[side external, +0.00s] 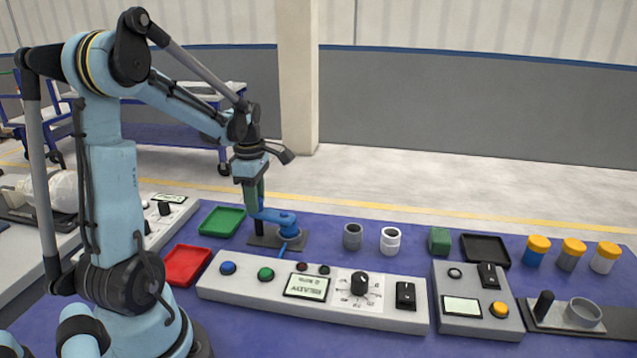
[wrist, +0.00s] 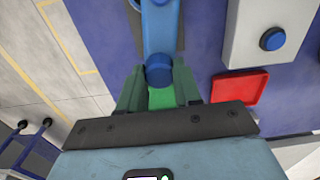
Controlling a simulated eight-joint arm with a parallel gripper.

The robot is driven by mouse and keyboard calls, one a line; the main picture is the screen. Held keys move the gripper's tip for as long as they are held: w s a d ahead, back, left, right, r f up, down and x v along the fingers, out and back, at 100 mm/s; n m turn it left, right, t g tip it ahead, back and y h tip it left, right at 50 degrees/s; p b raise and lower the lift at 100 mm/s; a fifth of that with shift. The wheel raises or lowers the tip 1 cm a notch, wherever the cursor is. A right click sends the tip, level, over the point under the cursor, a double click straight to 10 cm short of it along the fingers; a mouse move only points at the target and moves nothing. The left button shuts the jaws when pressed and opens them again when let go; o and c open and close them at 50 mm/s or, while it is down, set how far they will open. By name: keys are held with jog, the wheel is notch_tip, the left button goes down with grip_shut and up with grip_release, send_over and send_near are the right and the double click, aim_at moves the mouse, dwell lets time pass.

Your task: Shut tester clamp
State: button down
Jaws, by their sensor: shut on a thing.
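The tester clamp (side external: 275,216) is a blue lever mechanism on a dark base plate (side external: 297,239), standing behind the long grey control panel. Its blue arm runs left towards my gripper and has an upright end there. My gripper (side external: 256,196) points down over that end. In the wrist view, the green fingers of my gripper (wrist: 159,84) are on both sides of the round blue end of the clamp (wrist: 158,68), shut on it. The fingers hide part of this end, and the clamp's far part runs out of the wrist view at the top.
A green tray (side external: 222,221) and a red tray (side external: 187,265) lie close by on the left. The grey control panel (side external: 225,284) stands in front of the clamp. A dark grey pipe (side external: 352,237) and a white pipe (side external: 390,240) stand to its right, with clear blue table between.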

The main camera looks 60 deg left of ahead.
jog(key=shift+n, duration=0.9)
jog(key=c, duration=0.8)
grip_release()
jog(key=shift+r, duration=0.1)
notch_tip(320, 180, up, 12)
